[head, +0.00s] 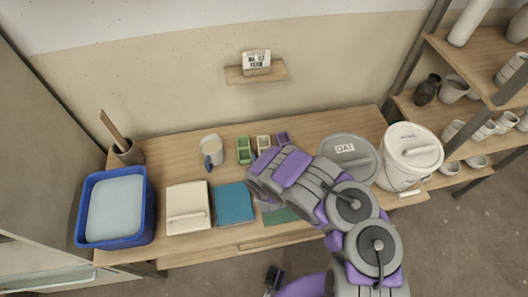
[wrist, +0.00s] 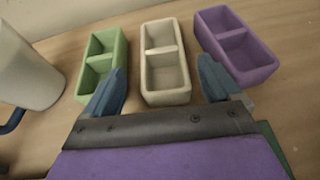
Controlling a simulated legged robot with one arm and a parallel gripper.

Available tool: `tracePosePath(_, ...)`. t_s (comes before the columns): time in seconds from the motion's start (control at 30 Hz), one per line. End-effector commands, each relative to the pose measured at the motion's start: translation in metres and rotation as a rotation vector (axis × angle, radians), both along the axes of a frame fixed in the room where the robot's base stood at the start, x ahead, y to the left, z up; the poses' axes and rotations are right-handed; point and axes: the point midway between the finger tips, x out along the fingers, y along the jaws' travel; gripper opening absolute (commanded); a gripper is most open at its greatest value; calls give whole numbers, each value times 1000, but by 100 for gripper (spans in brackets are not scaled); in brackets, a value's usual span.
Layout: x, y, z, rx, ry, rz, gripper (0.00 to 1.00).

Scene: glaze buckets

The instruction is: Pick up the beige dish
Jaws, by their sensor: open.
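The beige dish (wrist: 166,75) is a small two-compartment rectangular dish on the wooden table. It stands between a green dish (wrist: 102,62) on the left and a purple dish (wrist: 235,46) on the right in the wrist view. In the head view the beige dish (head: 263,143) shows just beyond my arm. My gripper (wrist: 158,88) is open, with one blue-grey finger on each side of the beige dish's near end. I cannot tell whether the fingers touch it. In the head view my fingertips are hidden behind the arm.
A mug (head: 211,150) with a blue handle stands left of the dishes. A blue tub (head: 82,220), a beige slab (head: 188,205) and a blue slab (head: 235,203) lie further left. Two lidded buckets, one grey (head: 345,165) and one white (head: 408,158), stand on the right.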

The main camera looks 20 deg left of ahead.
Motion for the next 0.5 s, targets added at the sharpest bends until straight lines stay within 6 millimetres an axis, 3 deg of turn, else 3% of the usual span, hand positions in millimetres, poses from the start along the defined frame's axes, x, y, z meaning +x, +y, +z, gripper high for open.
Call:
tracePosePath(0.3,31,14,-15,6,-2,-3,90)
tracePosePath(0.5,41,19,-20,-2,0,-1,90)
